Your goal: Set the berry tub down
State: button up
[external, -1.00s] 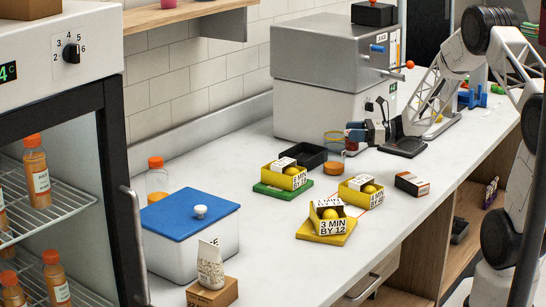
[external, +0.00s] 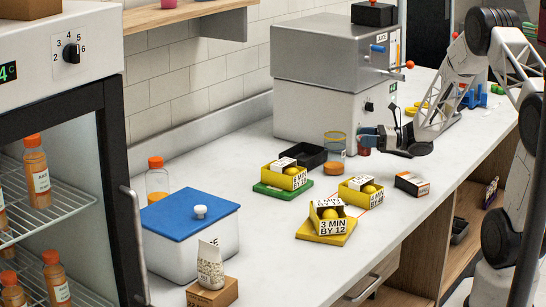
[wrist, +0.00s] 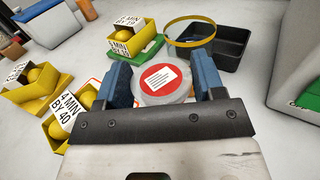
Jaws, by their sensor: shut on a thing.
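The berry tub shows in the wrist view as a round, pale tub (wrist: 166,84) with a red and white label on its lid. It sits between the two blue fingers of my gripper (wrist: 165,80), which is shut on it. In the external view my gripper (external: 366,138) is low over the counter, in front of the grey juicer. The reddish side of the tub (external: 364,148) shows just under the fingers. I cannot tell whether its base touches the counter.
A clear cylinder with a yellow rim (wrist: 189,34) stands close to the tub, beside a black tray (external: 308,155). Yellow boxes of fruit stand on green (external: 268,189) and yellow (external: 318,233) mats. A small dark carton (external: 412,184) lies nearer the front edge. Bare counter lies between.

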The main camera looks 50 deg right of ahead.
aim_at(365, 156)
jog(key=shift+f, duration=3.3)
jog(key=shift+f, duration=0.55)
jog(key=o, duration=1)
jog(key=shift+s+d, duration=0.1)
jog(key=shift+v, duration=0.85)
notch_tip(365, 156, up, 7)
jog(key=shift+s+d, duration=0.3)
jog(key=shift+s, duration=0.15)
